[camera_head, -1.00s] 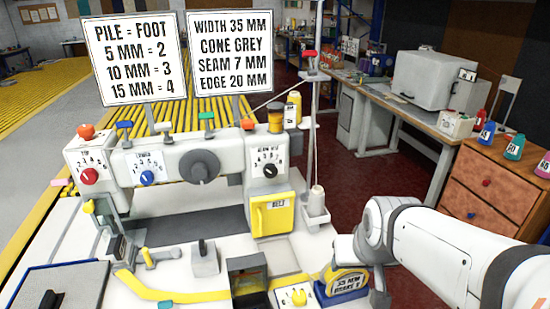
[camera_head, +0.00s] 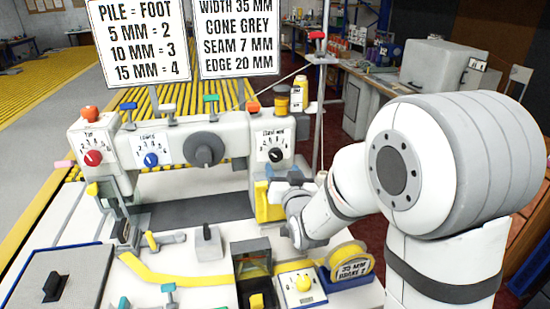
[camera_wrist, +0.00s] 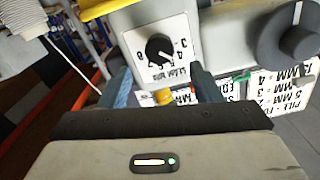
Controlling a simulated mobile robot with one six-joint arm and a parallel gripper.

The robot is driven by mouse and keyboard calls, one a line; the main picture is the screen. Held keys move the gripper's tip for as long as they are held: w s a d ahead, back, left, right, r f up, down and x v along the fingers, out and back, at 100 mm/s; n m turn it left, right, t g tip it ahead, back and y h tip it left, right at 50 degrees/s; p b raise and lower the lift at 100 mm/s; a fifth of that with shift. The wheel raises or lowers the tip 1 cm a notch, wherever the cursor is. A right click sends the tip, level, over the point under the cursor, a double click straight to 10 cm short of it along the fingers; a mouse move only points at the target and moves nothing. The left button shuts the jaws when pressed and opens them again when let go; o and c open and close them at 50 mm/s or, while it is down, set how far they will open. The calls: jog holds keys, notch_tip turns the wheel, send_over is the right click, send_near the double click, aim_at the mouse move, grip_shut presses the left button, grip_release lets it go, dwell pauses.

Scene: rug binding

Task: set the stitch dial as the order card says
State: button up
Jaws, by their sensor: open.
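The black stitch dial (camera_head: 276,155) is on the white plate at the right end of the sewing machine, ringed by numbers. In the wrist view the dial (camera_wrist: 159,47) appears upside down, above and between the fingers, its white pointer toward the lower right. My gripper (camera_head: 283,178) is open just below the dial in the head view; its blue-grey fingers (camera_wrist: 163,88) hold nothing and look apart from the dial. The right-hand card (camera_head: 238,45) reads width 35 mm, cone grey, seam 7 mm, edge 20 mm. The left-hand card (camera_head: 140,45) pairs pile with foot.
A red dial (camera_head: 93,158), a blue dial (camera_head: 151,160) and a grey handwheel (camera_head: 204,150) line the machine to the left. The yellow belt cover (camera_head: 262,208) is partly behind my arm. A tape reel (camera_head: 350,264) and yellow-knobbed box (camera_head: 303,285) stand in front.

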aim_at(277, 158)
jog(key=p+x, duration=0.1)
jog(key=x, duration=0.6)
jog(key=shift+w, duration=0.15)
jog(key=shift+a, duration=0.1)
jog(key=c, duration=1)
jog(key=m+b, duration=0.1)
jog(key=b, duration=0.1)
jog(key=f+m+b, duration=0.1)
jog(key=b, duration=0.2)
jog(key=shift+m+b, duration=0.3)
jog(key=m+b, duration=0.5)
jog(key=b, duration=0.3)
jog(key=shift+m+b, duration=0.3)
jog(key=shift+b, duration=0.05)
jog(key=m+b, duration=0.6)
jog(key=b, duration=0.2)
jog(key=shift+b, duration=0.3)
jog(key=m+b, duration=0.1)
jog(key=b, duration=0.1)
jog(key=m+b, duration=0.2)
jog(key=shift+r+m, duration=0.25)
jog(key=shift+m, duration=0.05)
